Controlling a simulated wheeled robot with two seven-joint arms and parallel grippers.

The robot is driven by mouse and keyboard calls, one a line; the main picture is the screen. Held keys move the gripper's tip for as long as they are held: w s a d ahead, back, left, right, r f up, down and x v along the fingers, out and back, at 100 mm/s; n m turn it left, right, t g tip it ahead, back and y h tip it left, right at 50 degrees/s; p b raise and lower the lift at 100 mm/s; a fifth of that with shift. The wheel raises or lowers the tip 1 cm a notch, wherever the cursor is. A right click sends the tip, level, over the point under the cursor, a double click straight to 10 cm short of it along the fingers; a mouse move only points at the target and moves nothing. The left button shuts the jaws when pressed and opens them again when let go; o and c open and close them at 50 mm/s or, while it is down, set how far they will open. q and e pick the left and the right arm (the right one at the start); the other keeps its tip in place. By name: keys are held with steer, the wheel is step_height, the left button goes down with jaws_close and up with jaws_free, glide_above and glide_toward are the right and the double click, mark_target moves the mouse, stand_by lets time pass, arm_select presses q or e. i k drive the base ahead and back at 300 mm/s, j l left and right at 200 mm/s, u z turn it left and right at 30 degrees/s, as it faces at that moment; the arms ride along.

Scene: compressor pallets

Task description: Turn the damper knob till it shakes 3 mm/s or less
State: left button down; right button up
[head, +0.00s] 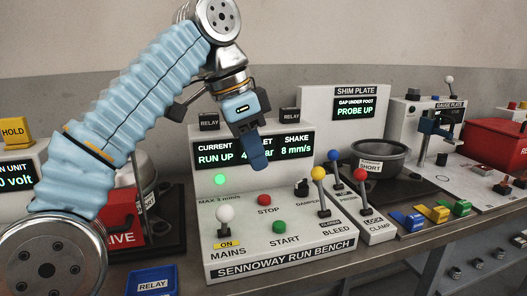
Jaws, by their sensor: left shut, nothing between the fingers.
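The run bench (265,255) stands in the middle with its display (215,156) lit. Its display reads RUN UP and SHAKE 8 mm/s; the middle reading is partly hidden by my left gripper. The black damper knob (302,187) sits on the bench top, right of the red STOP button (265,199) and beside the yellow-topped BLEED lever (319,174). My left gripper (259,162) is shut and empty, pointing down in front of the display, above and left of the knob and apart from it. My right gripper is out of view.
A green lamp (220,180) is lit above MAX 3 mm/s. The white-topped MAINS lever (225,214) and green START button (279,227) stand at the front. The red-topped LOCK lever (360,176) and a grey bowl (383,155) are on the right.

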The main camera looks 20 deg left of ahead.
mark_target(301, 190)
steer(key=k, duration=1)
